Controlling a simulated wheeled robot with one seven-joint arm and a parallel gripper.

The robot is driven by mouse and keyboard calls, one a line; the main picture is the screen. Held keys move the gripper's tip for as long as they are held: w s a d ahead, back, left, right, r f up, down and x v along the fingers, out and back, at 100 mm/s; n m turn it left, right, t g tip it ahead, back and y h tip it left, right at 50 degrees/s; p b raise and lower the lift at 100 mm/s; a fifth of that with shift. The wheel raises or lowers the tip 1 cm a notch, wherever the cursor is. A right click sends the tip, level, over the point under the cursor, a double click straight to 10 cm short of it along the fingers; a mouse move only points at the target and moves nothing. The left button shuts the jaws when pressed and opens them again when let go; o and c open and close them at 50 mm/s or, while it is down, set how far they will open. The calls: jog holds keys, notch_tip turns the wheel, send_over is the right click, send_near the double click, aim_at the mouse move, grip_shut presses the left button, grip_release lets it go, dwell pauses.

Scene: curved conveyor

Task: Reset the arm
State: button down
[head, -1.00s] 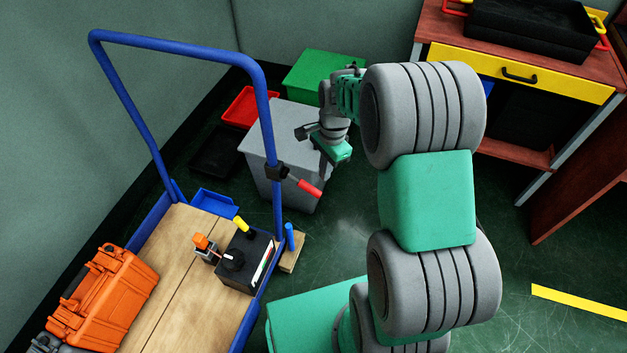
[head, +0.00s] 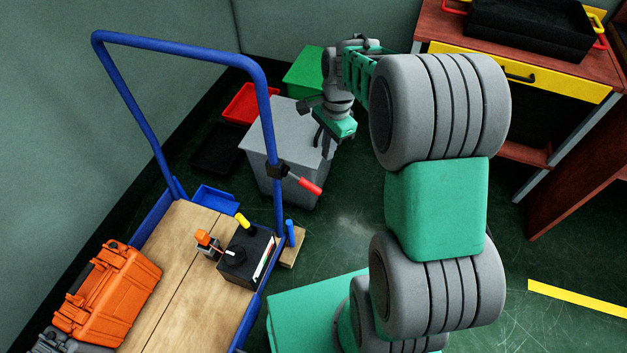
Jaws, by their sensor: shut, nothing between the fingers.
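My arm rises at the right of centre in the head view and reaches back and to the left. My gripper (head: 322,143) hangs at its far end, pointing down, beside the right edge of the grey bin (head: 278,150) in the picture. Its fingers are small, dark and close together, with nothing seen between them. I cannot tell how far it is from the bin.
A cart with a blue handle (head: 262,90) stands at the left. On it are an orange case (head: 108,295) and a black box (head: 240,262). A red workbench (head: 440,30) stands at the back right. Green floor (head: 350,240) is open near the middle.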

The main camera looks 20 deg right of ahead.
jog(key=s+a+r+n+t+p, duration=0.1)
jog(key=s+r+n+p, duration=0.3)
jog(key=r+p, duration=0.3)
jog(key=s+a+r+n+t+p, duration=0.1)
jog(key=s+r+n+p, duration=0.4)
jog(key=r, duration=0.8)
jog(key=s+a+r+n+t+h+p, duration=0.1)
jog(key=s+a+r+n+p, duration=0.1)
jog(key=s+r+n+p, duration=0.3)
notch_tip(320, 180, up, 6)
jog(key=p, duration=0.4)
jog(key=shift+a+n+t+p, duration=0.25)
jog(key=shift+n+t+p, duration=0.05)
jog(key=shift+n+p, duration=0.1)
jog(key=shift+s, duration=0.1)
